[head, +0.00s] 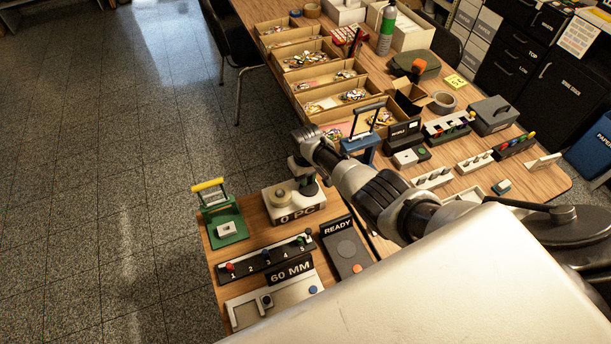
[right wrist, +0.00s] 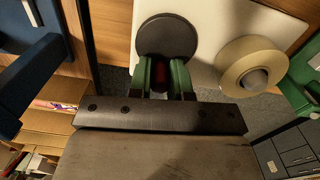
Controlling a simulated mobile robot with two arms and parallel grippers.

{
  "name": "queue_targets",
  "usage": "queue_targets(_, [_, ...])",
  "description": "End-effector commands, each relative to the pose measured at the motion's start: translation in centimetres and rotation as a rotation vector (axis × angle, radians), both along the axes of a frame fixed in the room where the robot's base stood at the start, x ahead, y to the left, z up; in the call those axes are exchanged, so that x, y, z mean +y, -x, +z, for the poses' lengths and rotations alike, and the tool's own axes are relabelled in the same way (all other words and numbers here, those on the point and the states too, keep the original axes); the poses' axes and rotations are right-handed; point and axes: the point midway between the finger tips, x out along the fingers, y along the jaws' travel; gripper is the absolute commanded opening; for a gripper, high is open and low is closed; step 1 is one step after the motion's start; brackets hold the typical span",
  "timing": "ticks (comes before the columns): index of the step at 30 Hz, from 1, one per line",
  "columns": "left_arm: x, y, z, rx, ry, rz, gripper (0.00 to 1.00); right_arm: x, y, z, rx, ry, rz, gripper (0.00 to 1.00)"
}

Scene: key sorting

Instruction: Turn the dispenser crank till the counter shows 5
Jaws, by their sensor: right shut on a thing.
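The dispenser (head: 269,208) is a white box on the small front table, with a cream roll (head: 280,198) on top. Its dark counter plate (head: 297,215) reads "0 PC", the rest possibly cut off. My right gripper (head: 304,173) reaches down over the dispenser's back right part. In the right wrist view, the green fingers of my right gripper (right wrist: 162,78) are shut on a dark red crank knob (right wrist: 160,77), mostly hidden between them. A dark round disc (right wrist: 168,36) lies just beyond the fingertips, and the cream roll (right wrist: 252,66) is to the right. My left gripper is out of view.
A green press with a yellow handle (head: 208,185) stands left of the dispenser. A blue lever device (head: 361,142) stands close behind my right arm.

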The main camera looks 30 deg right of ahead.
Motion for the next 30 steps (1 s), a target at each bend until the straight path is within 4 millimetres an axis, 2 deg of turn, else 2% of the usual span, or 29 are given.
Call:
queue_targets(17, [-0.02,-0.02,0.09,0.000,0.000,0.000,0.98,-0.14,-0.19,0.19,-0.005,0.002,-0.028,0.00])
queue_targets(18, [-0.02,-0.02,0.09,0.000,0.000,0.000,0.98,-0.13,-0.19,0.19,-0.005,0.002,-0.028,0.25])
queue_targets(22, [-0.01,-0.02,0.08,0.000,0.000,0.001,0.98,-0.10,-0.13,0.13,-0.003,0.001,-0.027,0.44])
queue_targets(30, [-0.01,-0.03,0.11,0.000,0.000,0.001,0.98,-0.05,-0.05,0.13,-0.001,0.000,-0.027,0.44])
